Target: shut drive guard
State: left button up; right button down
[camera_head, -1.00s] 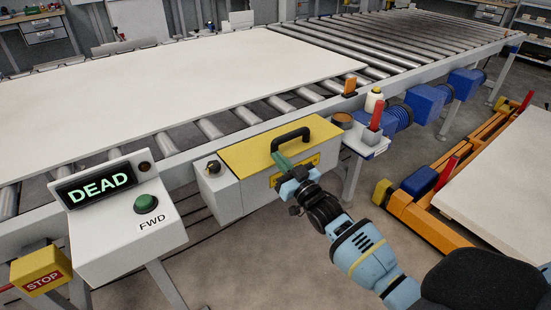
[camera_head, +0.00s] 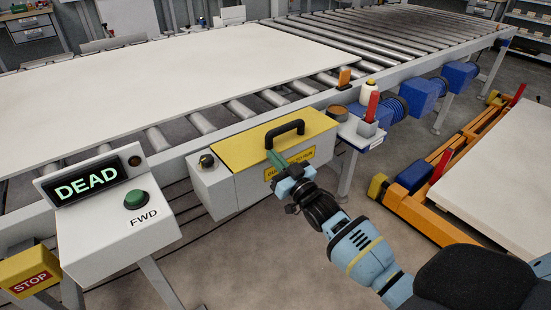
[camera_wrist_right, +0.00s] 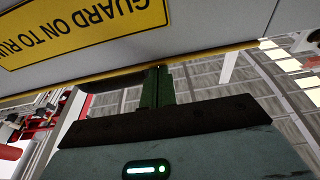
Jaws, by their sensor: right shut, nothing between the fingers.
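The drive guard is a grey box with a yellow lid (camera_head: 242,148) and a black arched handle (camera_head: 286,133). The lid looks flat on the box; I cannot tell if a small gap remains. A yellow label (camera_head: 289,165) is on its front, and shows upside down in the right wrist view (camera_wrist_right: 85,27). My right gripper (camera_head: 272,156), with green fingers, is shut and empty at the lid's front edge, just below the handle. In the right wrist view the fingertips (camera_wrist_right: 158,70) are close to the yellow edge; contact is unclear. My left gripper is out of view.
A control box with a "DEAD" display (camera_head: 87,186) and green FWD button (camera_head: 136,198) stands left, beside a STOP box (camera_head: 30,270). A black knob (camera_head: 206,160) is left of the lid. A roller conveyor bearing a pale board (camera_head: 150,85) runs behind. An orange lift frame (camera_head: 415,212) stands right.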

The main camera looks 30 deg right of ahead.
notch_tip(320, 180, up, 4)
jog(key=p, duration=0.3)
jog(key=f+v, duration=0.1)
jog(key=v, duration=0.9)
jog(key=shift+w, duration=0.15)
